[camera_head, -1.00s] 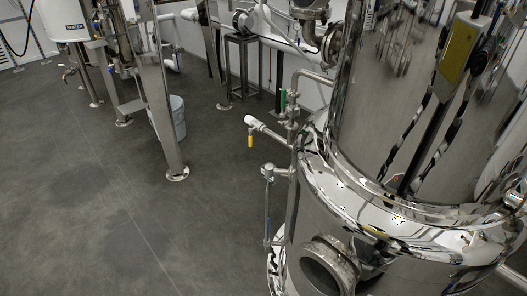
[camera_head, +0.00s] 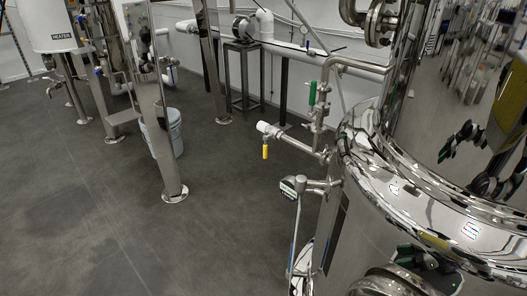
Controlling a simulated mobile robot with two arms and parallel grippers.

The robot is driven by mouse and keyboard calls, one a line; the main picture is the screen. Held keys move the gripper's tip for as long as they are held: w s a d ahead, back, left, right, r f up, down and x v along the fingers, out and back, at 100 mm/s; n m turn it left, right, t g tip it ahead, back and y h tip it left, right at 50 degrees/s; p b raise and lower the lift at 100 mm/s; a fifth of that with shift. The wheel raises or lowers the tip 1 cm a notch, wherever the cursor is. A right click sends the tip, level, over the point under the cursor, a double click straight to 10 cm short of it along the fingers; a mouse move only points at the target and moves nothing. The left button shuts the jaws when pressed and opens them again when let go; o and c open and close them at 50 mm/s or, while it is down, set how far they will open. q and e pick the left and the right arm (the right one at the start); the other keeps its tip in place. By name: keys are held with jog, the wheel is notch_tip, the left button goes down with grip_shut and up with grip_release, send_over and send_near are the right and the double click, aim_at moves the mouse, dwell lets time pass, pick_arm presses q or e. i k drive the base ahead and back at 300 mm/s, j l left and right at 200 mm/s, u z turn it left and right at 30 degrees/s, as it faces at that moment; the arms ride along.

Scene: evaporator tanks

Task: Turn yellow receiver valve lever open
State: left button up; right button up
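The yellow valve lever (camera_head: 265,152) hangs straight down from a small valve with a white end (camera_head: 266,128). The valve sits at the left end of a short horizontal pipe that joins the upright piping on the left side of the large shiny steel tank (camera_head: 440,185). A green lever (camera_head: 312,93) stands upright on the same piping above it. Neither of my grippers is directly in view. Dark shapes on the tank's mirror surface look like reflections, and nothing is seen touching the yellow lever.
A pressure-gauge-like round fitting (camera_head: 293,186) sticks out below the yellow lever. A steel leg (camera_head: 173,190), a white bucket (camera_head: 164,131) and a white tank marked HEATER (camera_head: 52,25) stand to the left. The grey floor (camera_head: 80,215) at lower left is clear.

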aim_at(265, 137)
jog(key=k, duration=0.5)
jog(key=i+j, duration=0.5)
jog(key=i+j+u, duration=0.1)
jog(key=i+j, duration=0.4)
jog(key=i, duration=0.15)
jog(key=i+j, duration=0.45)
jog(key=i, duration=0.15)
jog(key=u, duration=0.05)
